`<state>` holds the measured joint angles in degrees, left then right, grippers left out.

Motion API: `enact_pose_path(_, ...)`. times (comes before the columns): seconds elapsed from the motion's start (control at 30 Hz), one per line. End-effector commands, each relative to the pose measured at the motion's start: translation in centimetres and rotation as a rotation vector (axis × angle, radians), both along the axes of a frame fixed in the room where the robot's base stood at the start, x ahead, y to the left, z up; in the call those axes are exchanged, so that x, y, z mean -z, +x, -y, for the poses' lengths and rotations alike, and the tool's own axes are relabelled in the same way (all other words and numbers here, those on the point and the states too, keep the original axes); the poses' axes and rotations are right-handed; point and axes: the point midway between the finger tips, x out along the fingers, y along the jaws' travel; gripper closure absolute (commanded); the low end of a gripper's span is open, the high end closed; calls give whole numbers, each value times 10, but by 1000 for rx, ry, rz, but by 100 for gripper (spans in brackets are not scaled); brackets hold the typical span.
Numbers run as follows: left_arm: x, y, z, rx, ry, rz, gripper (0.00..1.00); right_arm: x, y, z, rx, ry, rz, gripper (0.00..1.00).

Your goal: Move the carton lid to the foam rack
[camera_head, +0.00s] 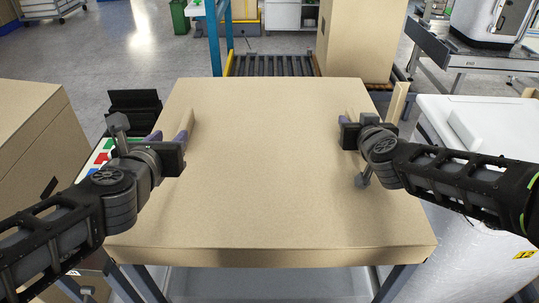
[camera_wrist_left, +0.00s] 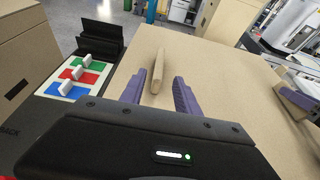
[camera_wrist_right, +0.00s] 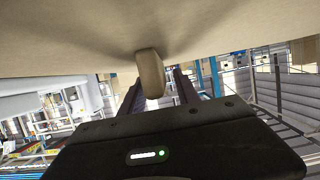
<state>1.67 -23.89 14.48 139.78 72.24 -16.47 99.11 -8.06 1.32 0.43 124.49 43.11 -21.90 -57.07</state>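The carton lid is the large flat tan panel (camera_head: 262,160) in the middle of the head view, with its thick front edge facing me. A tan upright handle (camera_wrist_left: 158,68) shows between the spread purple fingers of my left gripper (camera_wrist_left: 160,92), with a gap visible beside it. My left gripper is at the lid's left side in the head view (camera_head: 168,136). My right gripper (camera_head: 350,122) is at the lid's right side. The right wrist view shows another handle (camera_wrist_right: 150,75) by its spread fingers (camera_wrist_right: 158,88). Contact with either handle is not clear.
A tall carton (camera_head: 355,40) stands on a roller conveyor (camera_head: 275,65) behind the lid. A large carton (camera_head: 30,135) is at the left. A white cabinet (camera_head: 480,125) stands at the right. Which rack is foam is unclear.

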Motion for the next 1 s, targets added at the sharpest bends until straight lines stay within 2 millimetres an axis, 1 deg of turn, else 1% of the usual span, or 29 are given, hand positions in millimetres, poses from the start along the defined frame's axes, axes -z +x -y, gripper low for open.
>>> enact_pose_path(0.2,0,0,0,0,-1,0,62,-1,-2,0,0,0,1,62)
enact_pose_path(0.37,0,0,0,0,-1,0,62,-7,-15,0,0,1,3,62)
enact_pose_path(0.47,0,0,0,0,-1,0,62,-12,-31,0,0,1,3,62)
enact_pose_path(0.7,0,0,0,0,-1,0,62,-30,-76,1,3,1,4,62)
enact_pose_path(0.8,0,0,0,0,-1,0,62,-35,-92,1,4,2,4,62)
enact_pose_path(0.9,0,0,0,0,-1,0,62,-39,-104,1,3,1,2,62)
enact_pose_path(1.0,0,0,0,0,-1,0,62,-41,-111,1,2,-1,1,62)
